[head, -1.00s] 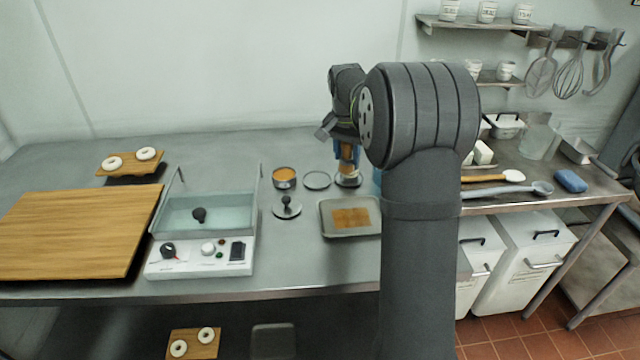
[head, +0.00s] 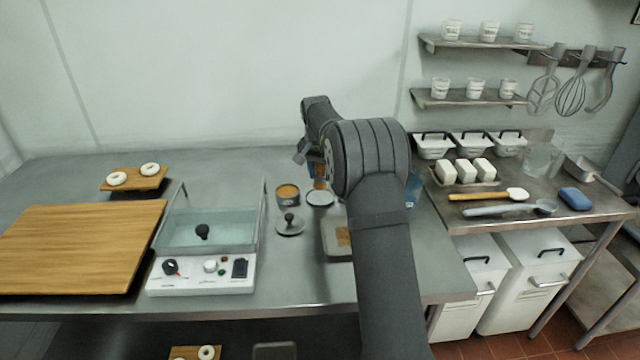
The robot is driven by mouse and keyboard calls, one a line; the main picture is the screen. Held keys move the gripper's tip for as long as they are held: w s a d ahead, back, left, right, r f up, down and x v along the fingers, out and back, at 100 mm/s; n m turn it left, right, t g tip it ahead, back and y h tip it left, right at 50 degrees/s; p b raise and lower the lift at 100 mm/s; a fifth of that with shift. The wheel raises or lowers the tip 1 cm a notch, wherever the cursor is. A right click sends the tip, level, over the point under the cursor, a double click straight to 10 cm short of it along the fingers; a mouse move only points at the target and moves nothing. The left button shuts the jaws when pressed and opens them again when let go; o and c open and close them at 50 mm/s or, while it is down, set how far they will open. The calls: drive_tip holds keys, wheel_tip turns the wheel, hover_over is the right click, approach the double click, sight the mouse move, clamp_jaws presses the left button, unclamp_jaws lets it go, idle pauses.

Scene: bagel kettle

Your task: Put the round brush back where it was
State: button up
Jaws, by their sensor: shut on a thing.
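The brush is upright or nearly so, right above or at the back of a pale round disc (head: 320,199). I cannot tell whether it touches the disc. A small round tin with orange-brown contents (head: 287,190) stands just left of the disc.
A knobbed round lid (head: 290,226) lies in front of the tin. A grey tray (head: 334,222) is partly behind my arm. The water bath (head: 203,274) and wooden board (head: 75,245) are at left. A side table (head: 590,208) with tubs and utensils is at right.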

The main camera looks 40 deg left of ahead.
sight(320, 184)
drive_tip(key=shift+f, duration=2)
drive_tip(key=shift+f, duration=0.1)
drive_tip(key=o, duration=1)
drive_tip(key=r, duration=0.4)
drive_tip(key=s+r, duration=0.1)
drive_tip(key=r, duration=0.7)
drive_tip(key=shift+s+d, duration=0.35)
